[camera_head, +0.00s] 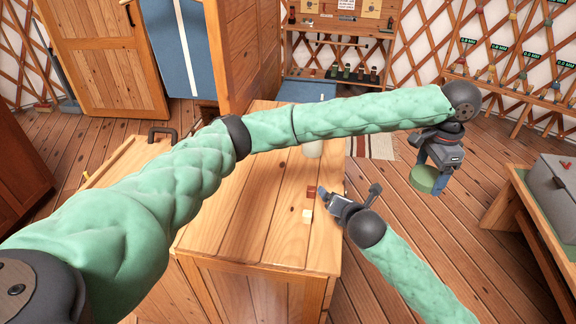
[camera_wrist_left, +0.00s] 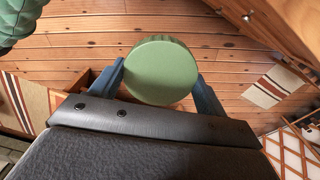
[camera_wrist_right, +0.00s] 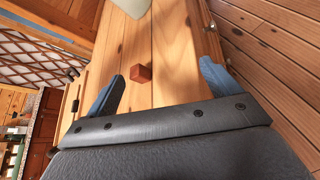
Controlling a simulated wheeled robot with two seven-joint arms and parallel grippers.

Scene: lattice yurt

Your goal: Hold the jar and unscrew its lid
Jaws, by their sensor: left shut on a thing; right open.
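My left gripper (camera_head: 430,172) is shut on a round green lid (camera_head: 424,179) and holds it in the air, off to the right of the wooden worktop. In the left wrist view the lid (camera_wrist_left: 160,70) sits between the two blue fingers. A pale jar (camera_head: 312,149) stands on the worktop, mostly hidden behind my left forearm. A pale patch at the top of the right wrist view (camera_wrist_right: 132,6) looks like the jar. My right gripper (camera_wrist_right: 163,76) is open and empty, low by the worktop's right edge, apart from the jar.
The wooden worktop (camera_head: 255,215) holds a red-brown block (camera_head: 311,191) and a cream block (camera_head: 307,215) close to my right gripper. A grey box (camera_head: 555,195) stands on a bench at the right. Floor between worktop and bench is clear.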

